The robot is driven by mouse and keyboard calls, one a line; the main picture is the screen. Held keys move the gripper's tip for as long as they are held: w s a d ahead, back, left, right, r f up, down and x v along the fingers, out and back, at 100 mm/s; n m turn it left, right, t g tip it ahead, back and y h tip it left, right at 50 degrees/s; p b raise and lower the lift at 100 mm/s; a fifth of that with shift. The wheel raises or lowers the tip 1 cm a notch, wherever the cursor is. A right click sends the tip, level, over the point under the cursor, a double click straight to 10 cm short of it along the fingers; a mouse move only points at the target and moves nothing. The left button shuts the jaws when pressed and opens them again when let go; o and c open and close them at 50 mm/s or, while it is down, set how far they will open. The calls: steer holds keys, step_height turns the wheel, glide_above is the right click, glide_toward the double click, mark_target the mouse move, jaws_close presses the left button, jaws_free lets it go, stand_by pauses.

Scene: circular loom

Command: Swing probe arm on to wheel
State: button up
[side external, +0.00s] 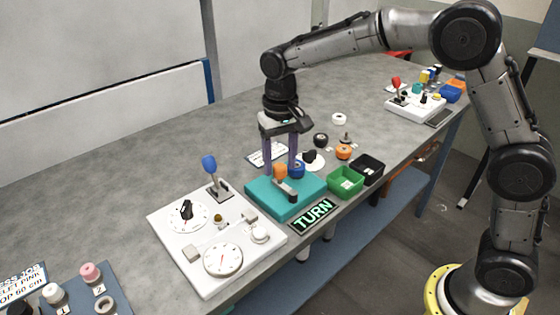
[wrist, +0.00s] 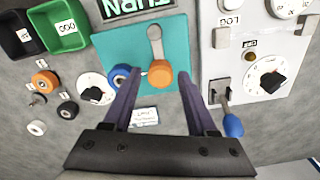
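A teal block (side external: 262,198) carries a short grey arm (wrist: 155,45) with an orange knob (wrist: 160,73) at its end; this looks like the probe arm. The orange knob also shows in the side view (side external: 280,171). A blue round part with a dark centre (wrist: 122,76), perhaps the wheel, sits at the block's edge, left of the orange knob in the wrist view, with a clear gap between them. My gripper (side external: 281,166) is open and points down above the block. In the wrist view the orange knob appears between its purple fingers; contact cannot be told.
A TURN sign (side external: 312,215) lies at the block's front edge. A white dial panel (side external: 170,235) with a blue-knobbed lever (side external: 209,164) stands to the left. Green (side external: 345,182) and black (side external: 368,168) bins stand to the right. A black-pointer dial (wrist: 95,89) is close by.

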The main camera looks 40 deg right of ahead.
steer(key=shift+o, duration=0.5)
steer(key=shift+f, duration=0.1)
step_height(320, 180, up, 14)
steer(key=shift+f, duration=0.1)
stand_by(2.0)
